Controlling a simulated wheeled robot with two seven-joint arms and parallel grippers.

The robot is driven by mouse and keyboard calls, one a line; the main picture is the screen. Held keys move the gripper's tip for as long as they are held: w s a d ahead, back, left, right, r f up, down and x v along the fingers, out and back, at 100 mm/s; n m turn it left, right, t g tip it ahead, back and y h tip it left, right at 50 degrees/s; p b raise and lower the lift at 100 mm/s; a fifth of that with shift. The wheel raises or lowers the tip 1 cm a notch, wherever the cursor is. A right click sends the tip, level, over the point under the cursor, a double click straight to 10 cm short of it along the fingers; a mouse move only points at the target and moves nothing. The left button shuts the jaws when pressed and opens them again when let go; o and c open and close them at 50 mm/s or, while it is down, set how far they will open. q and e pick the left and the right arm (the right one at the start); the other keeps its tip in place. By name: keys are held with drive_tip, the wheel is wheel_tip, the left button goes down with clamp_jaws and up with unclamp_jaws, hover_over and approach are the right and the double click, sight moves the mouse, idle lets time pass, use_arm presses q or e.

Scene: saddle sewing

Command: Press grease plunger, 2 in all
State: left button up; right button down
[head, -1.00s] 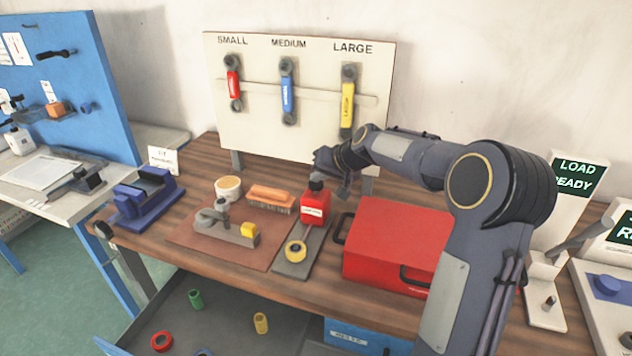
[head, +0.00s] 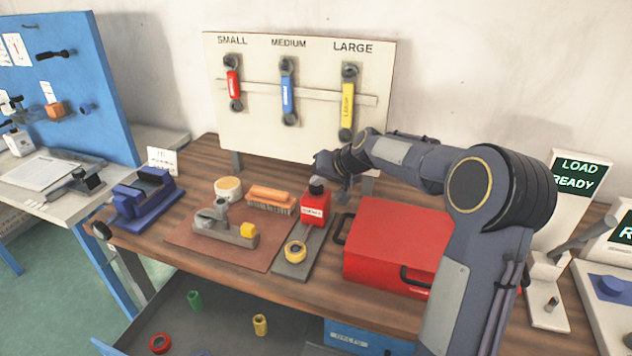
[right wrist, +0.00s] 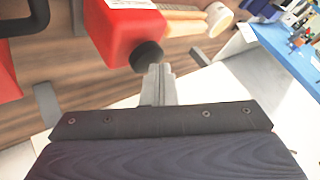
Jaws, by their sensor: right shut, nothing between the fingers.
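The red grease dispenser (head: 315,209) stands upright on a grey plate on the wooden bench, with a white label and a black plunger cap (head: 317,187) on top. In the right wrist view the red body (right wrist: 122,32) and black plunger (right wrist: 148,55) lie just beyond my fingertips. My right gripper (head: 324,174) is at the top of the dispenser; in the wrist view its fingers (right wrist: 157,70) are shut, empty, and close beside the plunger. I cannot tell whether they touch it. My left gripper is not in view.
A red toolbox (head: 392,245) stands right of the dispenser. A yellow tape roll (head: 296,252) lies in front of it. An orange brush (head: 270,196), a white tub (head: 228,188) and a grey tool on a brown mat (head: 190,240) are to the left. A wrench board (head: 300,140) stands behind.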

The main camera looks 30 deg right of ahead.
sight(319, 188)
drive_tip(key=shift+r, duration=0.1)
drive_tip(key=shift+r+p, duration=1.05)
drive_tip(key=shift+r, duration=0.45)
wheel_tip(319, 188, up, 5)
drive_tip(key=p, duration=0.3)
drive_tip(key=shift+p, duration=0.3)
idle(1.8)
